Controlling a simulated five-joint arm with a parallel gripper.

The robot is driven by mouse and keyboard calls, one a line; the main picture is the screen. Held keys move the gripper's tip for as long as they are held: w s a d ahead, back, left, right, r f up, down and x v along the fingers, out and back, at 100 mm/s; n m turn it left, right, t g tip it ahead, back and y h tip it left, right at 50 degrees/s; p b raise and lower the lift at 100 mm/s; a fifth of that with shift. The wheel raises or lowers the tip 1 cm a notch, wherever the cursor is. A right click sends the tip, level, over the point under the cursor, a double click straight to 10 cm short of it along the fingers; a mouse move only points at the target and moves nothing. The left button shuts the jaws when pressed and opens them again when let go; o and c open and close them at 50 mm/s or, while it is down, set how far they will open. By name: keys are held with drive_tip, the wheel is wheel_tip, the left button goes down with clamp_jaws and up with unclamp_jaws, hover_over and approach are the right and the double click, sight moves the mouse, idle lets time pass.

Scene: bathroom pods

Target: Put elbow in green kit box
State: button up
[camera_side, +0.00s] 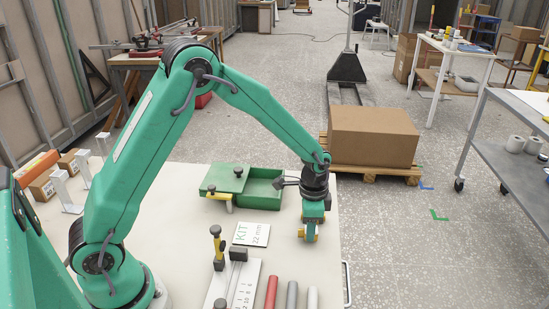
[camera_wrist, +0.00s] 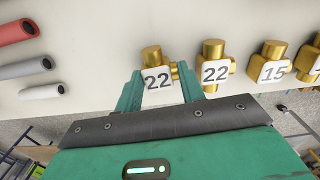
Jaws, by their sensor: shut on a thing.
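The green kit box (camera_side: 266,203) sits on the pale table in the side view, with an open compartment at its right and a green cover over its left part. My gripper (camera_side: 311,233) points down to the right of the box, low over the table. In the wrist view my gripper (camera_wrist: 159,76) has its fingers on either side of a brass elbow tagged 22 (camera_wrist: 151,54). The fingers are shut on it. I cannot tell whether it is clear of the table. A second elbow tagged 22 (camera_wrist: 213,47) stands close to its right.
More brass elbows, one tagged 15 (camera_wrist: 275,49), line up at the right of the wrist view. A KIT 22 mm card (camera_side: 251,234) lies before the box. Red (camera_side: 271,292), grey (camera_side: 292,294) and white tubes (camera_side: 312,297) lie at the front.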

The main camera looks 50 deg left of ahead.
drive_tip(key=shift+r, duration=0.45)
drive_tip(key=r, duration=0.3)
drive_tip(key=shift+s+d+r, duration=0.1)
drive_tip(key=shift+s+d, duration=0.15)
drive_tip(key=shift+d, duration=0.15)
drive_tip(key=s+d+r, duration=0.6)
drive_tip(key=s+d, duration=0.1)
drive_tip(key=d, duration=0.1)
drive_tip(key=shift+r, duration=0.15)
drive_tip(key=shift+w, duration=0.1)
drive_tip(key=w+a+n, duration=0.2)
drive_tip(key=a+n, duration=0.2)
drive_tip(key=a, duration=0.5)
drive_tip(key=w+a+r+n, duration=0.1)
drive_tip(key=a+n, duration=0.3)
drive_tip(key=a, duration=0.4)
drive_tip(key=shift+w+a, duration=0.4)
drive_tip(key=shift+a, duration=0.1)
drive_tip(key=w+a+f, duration=0.1)
drive_tip(key=a+f, duration=0.1)
drive_tip(key=a, duration=0.1)
drive_tip(key=w+a+f, duration=0.1)
drive_tip(key=a+f, duration=0.1)
drive_tip(key=a, duration=0.2)
drive_tip(key=a+f, duration=0.3)
drive_tip(key=a, duration=0.1)
drive_tip(key=shift+w, duration=0.4)
